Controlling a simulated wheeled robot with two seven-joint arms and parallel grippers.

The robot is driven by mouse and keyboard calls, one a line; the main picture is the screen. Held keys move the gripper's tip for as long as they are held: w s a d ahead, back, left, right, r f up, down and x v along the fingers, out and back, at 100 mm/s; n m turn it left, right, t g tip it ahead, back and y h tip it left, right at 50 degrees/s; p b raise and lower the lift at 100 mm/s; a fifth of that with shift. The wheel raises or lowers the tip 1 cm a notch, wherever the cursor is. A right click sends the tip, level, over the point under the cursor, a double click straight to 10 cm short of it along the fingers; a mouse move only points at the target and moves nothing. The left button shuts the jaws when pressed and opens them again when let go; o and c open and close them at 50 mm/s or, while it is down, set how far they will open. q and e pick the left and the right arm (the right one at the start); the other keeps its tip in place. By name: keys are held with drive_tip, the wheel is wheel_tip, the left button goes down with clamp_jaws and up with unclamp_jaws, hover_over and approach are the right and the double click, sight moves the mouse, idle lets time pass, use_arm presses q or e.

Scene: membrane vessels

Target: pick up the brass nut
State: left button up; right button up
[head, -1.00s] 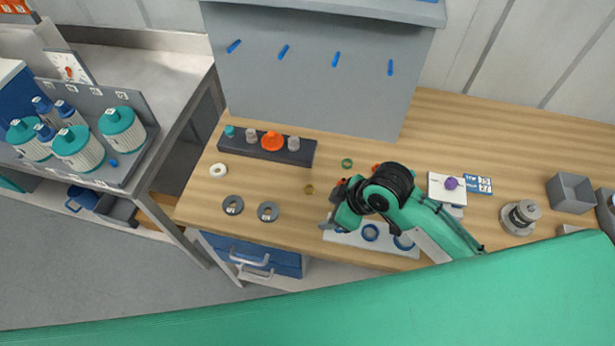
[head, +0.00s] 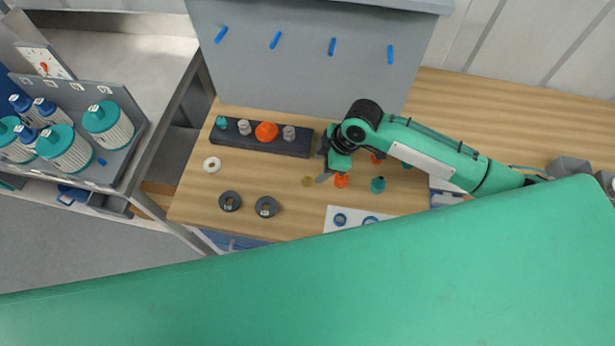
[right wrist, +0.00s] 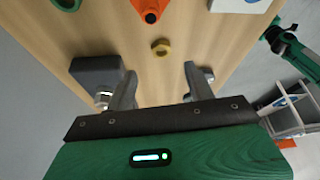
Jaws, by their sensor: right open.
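The brass nut (head: 307,181) lies flat on the wooden table, in front of the dark rack. In the right wrist view the nut (right wrist: 161,47) is on bare wood beyond the fingertips, roughly midway between them. My right gripper (head: 323,162) is just right of the nut in the head view, above the table. In the right wrist view my right gripper (right wrist: 158,82) is open, with nothing between its fingers. The nut is fully visible and apart from the fingers. My left gripper is not seen.
The dark rack (head: 262,144) with several caps stands behind the nut. An orange part (head: 341,180) and a teal part (head: 378,185) stand to its right. Two dark rings (head: 266,207) and a white ring (head: 212,165) lie left. A white plate (head: 333,227) is in front.

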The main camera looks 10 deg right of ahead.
sight(306, 182)
drive_tip(key=shift+x, duration=0.8)
drive_tip(key=shift+a+f+p, duration=0.3)
drive_tip(key=shift+f+p, duration=0.2)
drive_tip(key=shift+p, duration=0.15)
drive_tip(key=p+x, duration=0.1)
drive_tip(key=x, duration=0.2)
drive_tip(key=shift+s+a+f, duration=0.1)
drive_tip(key=shift+f, duration=0.05)
drive_tip(key=shift+a+f, duration=0.1)
drive_tip(key=shift+f, duration=0.35)
drive_tip(key=c, duration=1.1)
drive_tip(key=shift+o, duration=0.2)
drive_tip(key=shift+r, duration=0.15)
